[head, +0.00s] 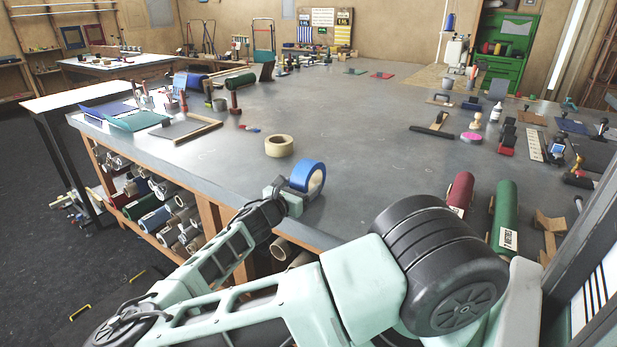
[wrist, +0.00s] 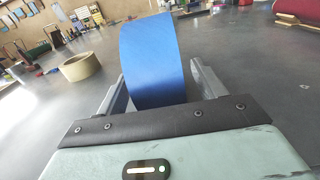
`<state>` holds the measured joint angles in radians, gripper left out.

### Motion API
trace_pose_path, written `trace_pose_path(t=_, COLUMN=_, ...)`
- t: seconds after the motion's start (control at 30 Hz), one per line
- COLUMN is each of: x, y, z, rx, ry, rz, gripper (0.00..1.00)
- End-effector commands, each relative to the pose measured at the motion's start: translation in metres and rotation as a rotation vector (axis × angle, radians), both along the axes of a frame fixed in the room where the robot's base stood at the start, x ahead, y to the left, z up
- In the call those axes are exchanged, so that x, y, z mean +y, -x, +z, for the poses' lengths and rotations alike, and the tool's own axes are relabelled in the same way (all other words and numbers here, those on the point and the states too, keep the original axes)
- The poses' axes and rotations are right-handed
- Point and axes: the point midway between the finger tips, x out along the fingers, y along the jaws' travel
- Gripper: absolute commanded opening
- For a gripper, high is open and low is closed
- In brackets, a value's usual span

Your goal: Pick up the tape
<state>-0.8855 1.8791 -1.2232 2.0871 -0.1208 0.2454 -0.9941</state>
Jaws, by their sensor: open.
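A blue tape roll (head: 304,174) stands on its edge near the front edge of the grey table (head: 350,130). In the wrist view, the blue tape (wrist: 152,60) rises between the two grey fingers of my gripper (wrist: 160,90). The fingers are open, one on each side of it, with a visible gap at the right finger. In the head view, my gripper (head: 291,194) is right at the tape, and its fingers are mostly hidden. A beige tape roll (head: 279,147) lies flat just behind; it also shows at the left in the wrist view (wrist: 80,67).
A red roll (head: 461,190) and a green roll (head: 506,212) lie at the table's right front. A wooden-edged tray (head: 186,129) and a green sheet (head: 137,121) lie at the left. A black-and-wood tool (head: 434,127) lies at the right. The table's middle is clear.

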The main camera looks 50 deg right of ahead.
Motion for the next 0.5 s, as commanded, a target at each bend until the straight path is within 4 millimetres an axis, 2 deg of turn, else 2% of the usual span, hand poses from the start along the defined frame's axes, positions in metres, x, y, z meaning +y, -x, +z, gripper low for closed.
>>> trace_pose_path(t=0.1, x=-0.0097, y=-0.0006, z=0.0000, rx=0.000, ry=0.000, rz=-0.001, gripper=0.69)
trace_pose_path(t=0.33, x=-0.0107, y=-0.0008, z=-0.0009, rx=0.000, ry=-0.001, rz=0.000, gripper=0.69)
trace_pose_path(t=0.37, x=-0.0107, y=-0.0008, z=-0.0009, rx=0.000, ry=-0.001, rz=0.000, gripper=0.64)
trace_pose_path(t=0.5, x=-0.0106, y=-0.0007, z=-0.0009, rx=0.000, ry=-0.001, rz=0.000, gripper=0.25)
